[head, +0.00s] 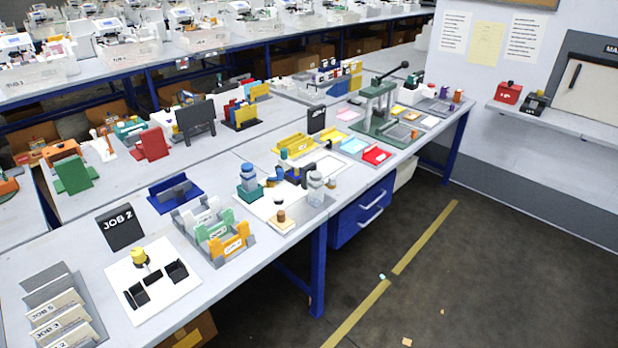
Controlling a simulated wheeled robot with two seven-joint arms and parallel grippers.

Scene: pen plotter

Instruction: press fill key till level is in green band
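Neither gripper is in view. Near the middle of the long bench stands a small station on a white and grey base. It has a blue-capped bottle (248,176) in a teal holder, a clear jar (316,184) on a grey plate, and a beige block (281,222) with a brown knob on top. Dark and yellow parts stand between the bottle and the jar. I cannot tell which part is the fill key. No green band or liquid level can be made out at this size.
Left of the station are card holders (212,232), a JOB 2 sign (121,228) and a white board with a yellow knob (139,256). A green lever press (378,110) and trays stand further right. Blue drawers (361,215) hang below the bench. The floor (470,290) in front is mostly clear.

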